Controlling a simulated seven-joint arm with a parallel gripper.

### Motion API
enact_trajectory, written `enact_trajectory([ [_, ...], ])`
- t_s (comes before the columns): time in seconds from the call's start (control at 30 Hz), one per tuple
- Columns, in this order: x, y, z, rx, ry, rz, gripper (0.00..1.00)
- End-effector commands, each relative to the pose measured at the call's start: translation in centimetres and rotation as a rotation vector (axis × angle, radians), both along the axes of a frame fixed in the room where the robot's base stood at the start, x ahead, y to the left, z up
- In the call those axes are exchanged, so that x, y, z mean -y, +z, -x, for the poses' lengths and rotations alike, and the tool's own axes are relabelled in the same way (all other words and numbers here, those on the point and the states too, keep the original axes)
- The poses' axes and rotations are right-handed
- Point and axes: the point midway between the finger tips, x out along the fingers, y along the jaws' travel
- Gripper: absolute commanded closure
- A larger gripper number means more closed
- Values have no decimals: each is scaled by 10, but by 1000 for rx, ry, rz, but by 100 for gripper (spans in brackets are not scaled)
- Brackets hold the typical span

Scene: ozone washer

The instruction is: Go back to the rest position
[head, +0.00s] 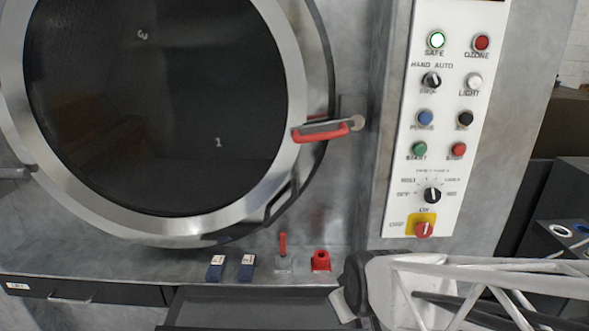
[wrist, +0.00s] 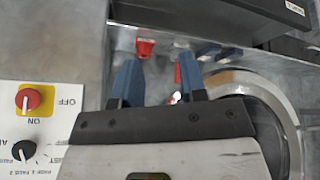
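My gripper (wrist: 158,68) shows in the wrist view with its two blue fingers apart and nothing held between them. The fingers point toward the ledge in front of the washer. A red fixture (wrist: 145,47) lies beyond the left finger, and a small red lever (wrist: 177,75) shows between the fingers, near the right one. In the head view my arm reaches in from the lower right, and I cannot make out the fingers there. The red lever (head: 283,245) and red fixture (head: 320,261) stand on the ledge left of my arm.
The round washer door (head: 297,85) has a red handle (head: 325,132) and looks closed. The control panel (head: 400,180) rises above my arm, with its SAFE lamp (head: 436,40) lit. Two blue blocks (head: 215,267) (head: 246,267) sit on the ledge. A dark drawer (head: 250,298) is below.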

Motion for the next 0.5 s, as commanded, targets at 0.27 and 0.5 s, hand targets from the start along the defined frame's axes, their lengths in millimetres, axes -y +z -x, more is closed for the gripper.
enact_trajectory([
  [0.27,51,59,50,-171,-267,-39,61],
  [0.5,75,89,87,-271,-433,-48,61],
])
